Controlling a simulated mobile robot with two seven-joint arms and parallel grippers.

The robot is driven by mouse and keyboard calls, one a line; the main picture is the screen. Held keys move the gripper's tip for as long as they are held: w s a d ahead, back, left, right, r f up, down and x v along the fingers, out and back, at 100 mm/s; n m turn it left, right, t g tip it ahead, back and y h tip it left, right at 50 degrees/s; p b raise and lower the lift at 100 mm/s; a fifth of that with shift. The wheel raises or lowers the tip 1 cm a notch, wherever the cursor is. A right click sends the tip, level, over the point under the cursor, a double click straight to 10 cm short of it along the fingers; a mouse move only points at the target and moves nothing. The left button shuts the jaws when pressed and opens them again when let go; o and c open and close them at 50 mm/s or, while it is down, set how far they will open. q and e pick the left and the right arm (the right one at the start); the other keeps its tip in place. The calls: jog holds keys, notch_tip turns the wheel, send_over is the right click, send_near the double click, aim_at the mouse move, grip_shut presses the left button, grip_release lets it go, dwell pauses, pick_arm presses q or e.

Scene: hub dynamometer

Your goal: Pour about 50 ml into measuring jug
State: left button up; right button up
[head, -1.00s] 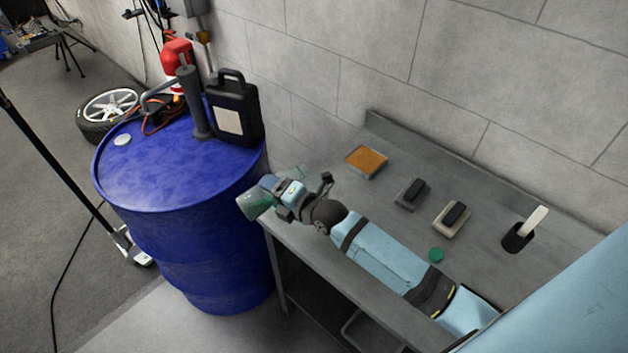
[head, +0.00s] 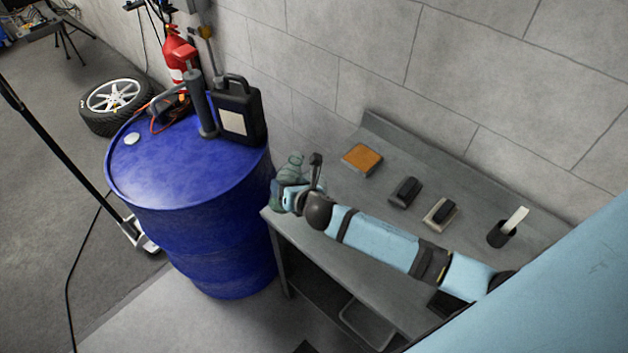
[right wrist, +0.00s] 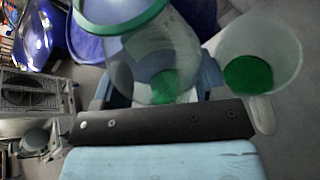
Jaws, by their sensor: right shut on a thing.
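My right gripper (head: 284,194) is at the bench's left end, beside the blue drum. In the right wrist view it is shut on a clear vessel (right wrist: 185,45) with a green rim and some green at its bottom. A second clear vessel (right wrist: 288,42), with green in it, shows to the right, close by. I cannot tell for certain which is the measuring jug, or whether liquid is flowing. In the head view a greenish see-through shape (head: 292,166) stands out above the gripper; the two vessels are hard to separate there. My left gripper is not in view.
The grey bench (head: 385,150) holds an orange block (head: 362,158), two dark-topped blocks (head: 405,192) (head: 440,213) and a black cup with a white stick (head: 499,236). The blue drum (head: 190,185) carries a black canister (head: 238,112) and a pump. A wall stands behind.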

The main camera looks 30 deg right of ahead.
aim_at(289, 174)
jog(key=shift+f+n+h, duration=0.1)
jog(key=shift+n+h, duration=0.4)
jog(key=shift+w+r+n, duration=0.1)
jog(key=shift+r+n, duration=0.2)
jog(key=shift+r, duration=0.05)
jog(key=shift+n+h, duration=0.6)
jog(key=shift+d+r, duration=0.1)
jog(key=shift+r, duration=2.25)
